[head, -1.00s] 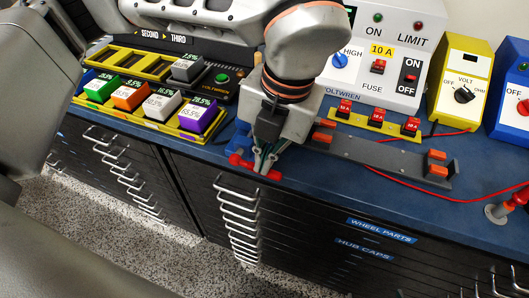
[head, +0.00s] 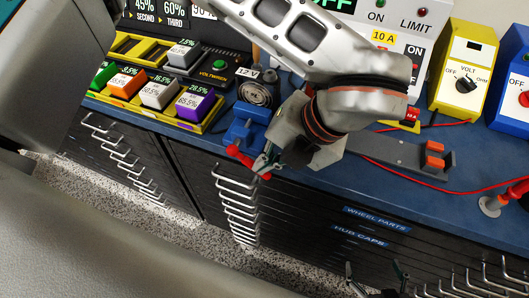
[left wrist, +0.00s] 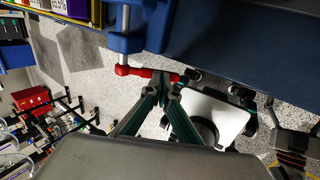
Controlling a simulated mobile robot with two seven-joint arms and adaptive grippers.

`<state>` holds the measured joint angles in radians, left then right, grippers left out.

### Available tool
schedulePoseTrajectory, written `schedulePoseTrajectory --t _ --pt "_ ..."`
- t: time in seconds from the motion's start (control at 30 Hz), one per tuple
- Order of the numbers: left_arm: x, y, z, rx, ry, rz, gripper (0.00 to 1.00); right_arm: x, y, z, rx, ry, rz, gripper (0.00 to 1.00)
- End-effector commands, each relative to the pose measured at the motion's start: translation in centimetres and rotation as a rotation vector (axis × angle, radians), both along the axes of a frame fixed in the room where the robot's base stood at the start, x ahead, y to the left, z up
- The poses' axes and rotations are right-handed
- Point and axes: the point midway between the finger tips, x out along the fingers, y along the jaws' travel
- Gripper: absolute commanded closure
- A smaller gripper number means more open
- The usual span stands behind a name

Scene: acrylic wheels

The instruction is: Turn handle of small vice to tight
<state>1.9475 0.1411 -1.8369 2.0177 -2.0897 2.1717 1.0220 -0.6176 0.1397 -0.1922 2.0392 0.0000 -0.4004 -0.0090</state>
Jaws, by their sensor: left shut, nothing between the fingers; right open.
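The small vice is blue (head: 246,126) and stands at the front edge of the blue bench. Its red handle (head: 238,155) sticks out over the edge, tilted down to the right. In the left wrist view the vice (left wrist: 127,30) shows at the top, with the red handle (left wrist: 140,72) crosswise below it. My left gripper (head: 264,164) is shut and empty, its tips at the right end of the handle; in the left wrist view its fingertips (left wrist: 167,88) meet just below the handle. Whether they touch is unclear. My right gripper (head: 378,278) is open, low at the bottom edge.
A rack of coloured blocks (head: 158,96) stands left of the vice, and a round 12 V device (head: 257,92) behind it. A grey bar with orange blocks (head: 415,170) and a red cable (head: 480,190) lie to the right. Drawer handles (head: 236,205) protrude below.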

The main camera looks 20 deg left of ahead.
Motion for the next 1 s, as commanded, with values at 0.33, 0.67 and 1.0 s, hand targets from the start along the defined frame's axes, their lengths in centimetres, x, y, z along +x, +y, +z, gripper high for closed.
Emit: schedulePoseTrajectory --t 0.33,0.67,1.0 --pt "-0.1 0.5 -2.2 0.001 0.003 -0.001 1.0 -0.1 0.1 0.2 0.002 0.0 0.001 0.19" --pt "0.0 1.3 -3.7 0.0 0.003 -0.001 1.0 0.0 0.1 0.4 0.001 -0.002 0.001 0.19" --pt "0.0 1.9 -4.4 0.0 0.003 -0.001 1.0 0.0 0.1 0.5 0.003 -0.003 0.002 0.19"
